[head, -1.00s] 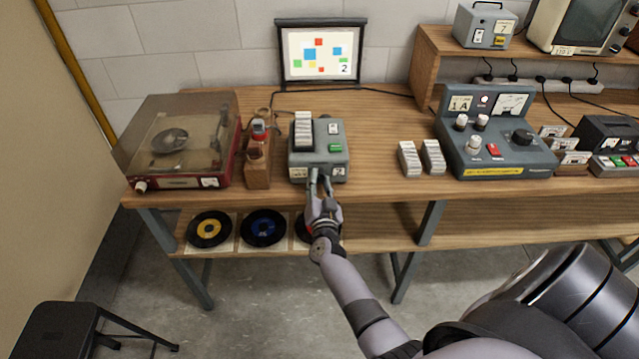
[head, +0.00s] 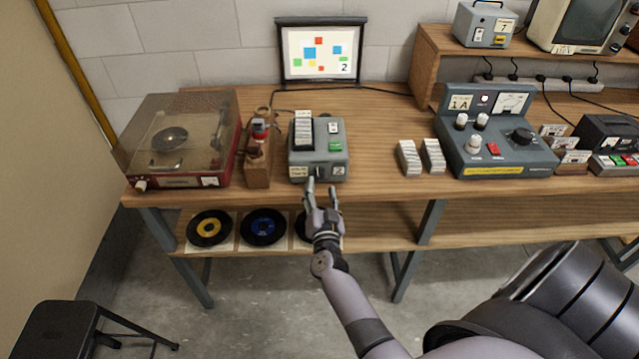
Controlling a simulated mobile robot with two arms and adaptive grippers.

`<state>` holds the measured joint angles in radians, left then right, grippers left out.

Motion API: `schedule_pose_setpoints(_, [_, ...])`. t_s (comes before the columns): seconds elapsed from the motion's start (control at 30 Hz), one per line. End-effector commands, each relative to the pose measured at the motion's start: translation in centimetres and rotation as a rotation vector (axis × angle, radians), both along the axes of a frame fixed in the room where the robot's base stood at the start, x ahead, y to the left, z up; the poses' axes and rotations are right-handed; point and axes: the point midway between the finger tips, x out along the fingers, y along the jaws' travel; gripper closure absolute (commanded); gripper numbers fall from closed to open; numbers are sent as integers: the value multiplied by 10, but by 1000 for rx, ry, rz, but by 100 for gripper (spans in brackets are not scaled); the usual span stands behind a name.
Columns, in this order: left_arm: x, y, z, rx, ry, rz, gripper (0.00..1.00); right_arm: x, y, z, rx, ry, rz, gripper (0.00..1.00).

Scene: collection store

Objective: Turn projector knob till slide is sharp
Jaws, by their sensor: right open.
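The grey slide projector (head: 333,160) stands near the bench's front edge, with a row of white slides on top and a green button. A dark knob (head: 320,171) shows on its front face, between two small labels. The screen (head: 321,54) behind it shows coloured squares and a "2" with crisp edges. My right gripper (head: 322,190) is open and empty, just in front of the projector and apart from the knob. My left gripper is not in view.
A record player (head: 180,140) and a wooden holder with bottles (head: 257,165) stand left of the projector. Two slide stacks (head: 421,157) and a grey control box (head: 498,150) stand to the right. Records (head: 263,227) lie on the lower shelf.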

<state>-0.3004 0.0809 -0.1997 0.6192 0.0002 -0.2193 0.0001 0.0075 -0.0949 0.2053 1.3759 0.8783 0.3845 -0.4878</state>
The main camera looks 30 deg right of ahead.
Motion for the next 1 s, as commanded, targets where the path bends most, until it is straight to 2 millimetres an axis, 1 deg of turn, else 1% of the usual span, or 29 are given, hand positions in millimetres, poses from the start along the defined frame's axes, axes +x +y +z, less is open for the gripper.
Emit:
schedule_pose_setpoints(0.03, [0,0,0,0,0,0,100,-9,5,-1,2,2,-1,53])
schedule_pose_setpoints(0.1, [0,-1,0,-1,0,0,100,-18,10,-1,2,1,0,53])
schedule_pose_setpoints(0.2, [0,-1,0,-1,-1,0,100,-28,15,-1,0,1,0,53])
schedule_pose_setpoints(0.3, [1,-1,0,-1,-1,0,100,-33,18,-1,1,0,0,53])
schedule_pose_setpoints(0.83, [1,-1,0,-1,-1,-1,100,-33,19,-1,0,1,0,53])
schedule_pose_setpoints(0.87, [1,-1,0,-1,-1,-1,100,-34,19,-2,-1,3,4,53])
schedule_pose_setpoints(0.93, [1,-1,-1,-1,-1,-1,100,-34,25,-12,-4,25,23,53])
schedule_pose_setpoints(0.97, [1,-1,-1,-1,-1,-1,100,-34,29,-20,-7,43,39,53])
schedule_pose_setpoints(1.0, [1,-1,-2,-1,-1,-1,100,-36,36,-34,-12,76,67,53])
